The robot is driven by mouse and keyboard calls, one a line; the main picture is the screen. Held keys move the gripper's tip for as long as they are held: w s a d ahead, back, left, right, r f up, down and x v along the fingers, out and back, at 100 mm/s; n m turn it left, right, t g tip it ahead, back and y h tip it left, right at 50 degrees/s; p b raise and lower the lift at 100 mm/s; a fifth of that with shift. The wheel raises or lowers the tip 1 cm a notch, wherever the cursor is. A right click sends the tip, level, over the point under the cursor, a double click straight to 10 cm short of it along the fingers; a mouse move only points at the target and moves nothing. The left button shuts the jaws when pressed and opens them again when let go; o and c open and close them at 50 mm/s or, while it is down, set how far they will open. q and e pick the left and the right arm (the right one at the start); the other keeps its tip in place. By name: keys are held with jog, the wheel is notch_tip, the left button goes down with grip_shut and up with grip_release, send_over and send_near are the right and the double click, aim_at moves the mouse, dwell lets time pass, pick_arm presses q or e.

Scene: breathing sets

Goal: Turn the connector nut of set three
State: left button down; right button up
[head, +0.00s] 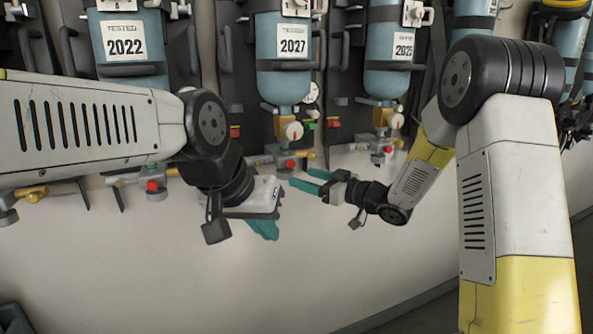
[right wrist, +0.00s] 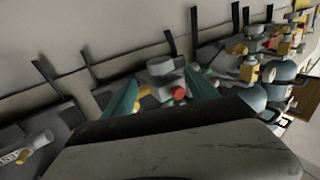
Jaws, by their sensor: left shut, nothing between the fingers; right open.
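Breathing sets with blue cylinders hang on the wall in the head view, labelled 2022 (head: 124,42), 2027 (head: 293,47) and 2025 (head: 403,52). No set number is readable, so I cannot tell which is set three. Under the 2027 cylinder is a grey fitting with a red knob (head: 291,164). My right gripper (head: 301,179) is open just below and right of it. In the right wrist view, a red knob (right wrist: 179,93) and a grey round part (right wrist: 160,66) show between its teal fingers, apparently not gripped. My left gripper (head: 265,229) is shut and empty, lower left of the right one.
More valves and red knobs line the wall, one under the 2022 set (head: 152,186) and one under the 2025 set (head: 388,150). A pressure gauge (head: 311,92) sits beside the 2027 cylinder. The pale wall below the sets is clear.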

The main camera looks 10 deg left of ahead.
aim_at(292, 174)
jog(key=shift+x, duration=4)
jog(key=shift+s, duration=0.1)
jog(key=c, duration=1.3)
jog(key=shift+c, duration=0.3)
